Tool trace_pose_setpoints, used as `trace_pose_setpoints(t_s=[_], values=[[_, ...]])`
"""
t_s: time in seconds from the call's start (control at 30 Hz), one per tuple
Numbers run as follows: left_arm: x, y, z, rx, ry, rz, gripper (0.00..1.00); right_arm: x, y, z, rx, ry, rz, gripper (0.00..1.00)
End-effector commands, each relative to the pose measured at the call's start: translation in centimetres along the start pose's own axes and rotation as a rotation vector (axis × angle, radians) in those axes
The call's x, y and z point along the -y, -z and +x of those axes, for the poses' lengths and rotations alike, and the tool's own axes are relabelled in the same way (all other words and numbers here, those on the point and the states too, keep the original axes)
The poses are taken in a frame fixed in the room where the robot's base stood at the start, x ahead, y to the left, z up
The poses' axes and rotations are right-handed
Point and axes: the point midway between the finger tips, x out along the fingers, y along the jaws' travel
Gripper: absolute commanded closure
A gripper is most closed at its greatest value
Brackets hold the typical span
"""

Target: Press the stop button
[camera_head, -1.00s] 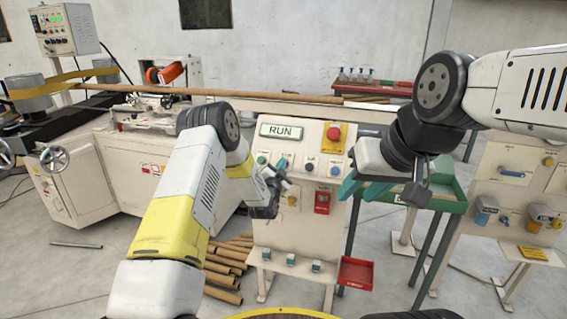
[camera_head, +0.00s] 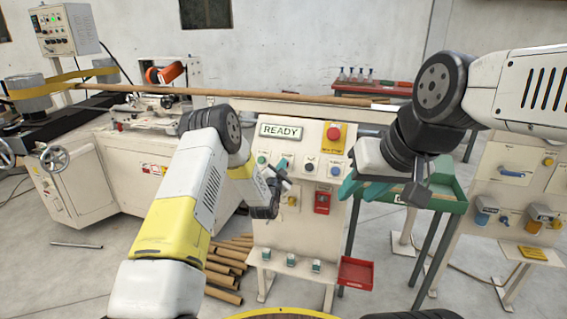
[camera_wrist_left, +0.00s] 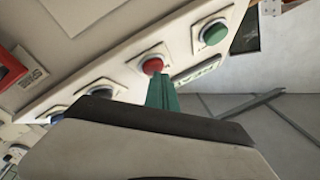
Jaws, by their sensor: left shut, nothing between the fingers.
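The control panel (camera_head: 290,215) stands in the middle of the head view, with a display (camera_head: 282,131) reading READY. In the left wrist view the red stop button (camera_wrist_left: 153,66) sits in a white square between the green button (camera_wrist_left: 215,33) and a dark one. My left gripper (camera_head: 282,164) is shut and empty. Its teal fingertips (camera_wrist_left: 156,82) are right at the red button, seemingly touching it; the exact contact is hard to see. In the head view the gripper hides this button. My right gripper (camera_head: 362,188) is open and empty, right of the panel.
A red emergency knob (camera_head: 333,133) on a yellow plate is at the panel's upper right. A blue button (camera_head: 335,171) and a red box (camera_head: 322,202) sit below it. Brown tubes (camera_head: 228,268) lie on the floor left of the panel. A green-framed table (camera_head: 447,200) stands right.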

Motion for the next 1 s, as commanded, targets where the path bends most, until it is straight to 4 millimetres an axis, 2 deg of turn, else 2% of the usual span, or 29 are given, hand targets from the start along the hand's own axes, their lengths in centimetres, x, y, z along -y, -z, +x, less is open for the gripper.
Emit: trace_pose_setpoints(t_s=[0.37,0.73,1.0], values=[[0.0,-0.1,0.0,0.001,-0.001,0.0,1.0,0.0,0.0,0.0,0.0,0.0,0.0,0.64],[0.7,0.7,-1.1,0.001,-0.001,0.0,1.0,0.0,0.0,0.0,0.0,0.0,0.0,0.64],[0.8,0.7,-1.1,0.001,-0.001,0.0,1.0,0.0,0.0,0.0,0.0,0.0,0.0,0.64]])
